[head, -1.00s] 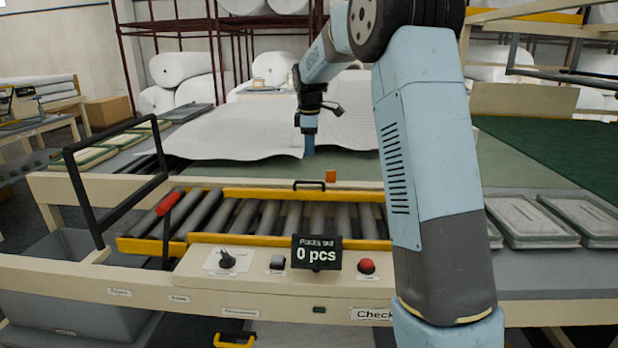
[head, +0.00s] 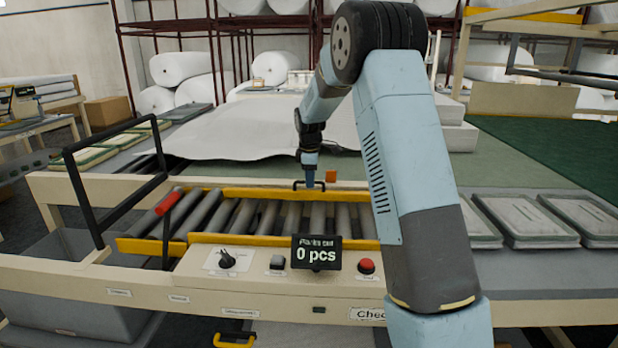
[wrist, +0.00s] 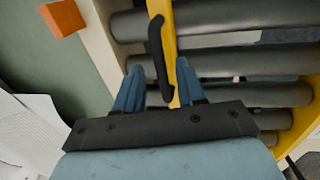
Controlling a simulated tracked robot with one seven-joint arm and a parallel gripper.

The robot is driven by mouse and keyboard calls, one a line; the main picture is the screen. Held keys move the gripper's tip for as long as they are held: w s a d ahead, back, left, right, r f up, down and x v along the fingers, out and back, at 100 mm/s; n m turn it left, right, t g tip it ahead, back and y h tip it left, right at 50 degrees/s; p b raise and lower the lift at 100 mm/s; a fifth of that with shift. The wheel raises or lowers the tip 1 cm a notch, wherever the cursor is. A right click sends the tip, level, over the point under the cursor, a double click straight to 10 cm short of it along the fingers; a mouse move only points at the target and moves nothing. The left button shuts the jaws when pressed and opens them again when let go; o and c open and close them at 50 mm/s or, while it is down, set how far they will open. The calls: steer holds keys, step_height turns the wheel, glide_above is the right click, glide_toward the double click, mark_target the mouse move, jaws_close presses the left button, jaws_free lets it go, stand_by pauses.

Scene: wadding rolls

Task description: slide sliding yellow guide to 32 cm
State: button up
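The yellow guide (head: 245,194) is a long bar along the far side of the grey rollers. It carries a black handle (head: 296,184). In the wrist view the yellow guide (wrist: 184,28) runs down from the top edge, and its black handle (wrist: 156,48) reaches down between my fingers. My gripper (head: 309,180) is at the handle, pointing down. In the wrist view my gripper (wrist: 160,88) is open, with one blue finger on each side of the handle's lower end. I cannot tell whether either finger touches it.
An orange block (head: 331,176) stands just right of the handle. A control panel with a 0 pcs display (head: 317,252) and a red button (head: 367,266) is in front of the rollers. A white sheet (head: 230,135) lies behind. Flat trays (head: 525,222) lie at right.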

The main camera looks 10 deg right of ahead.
jaws_close()
stand_by(0.3)
stand_by(0.4)
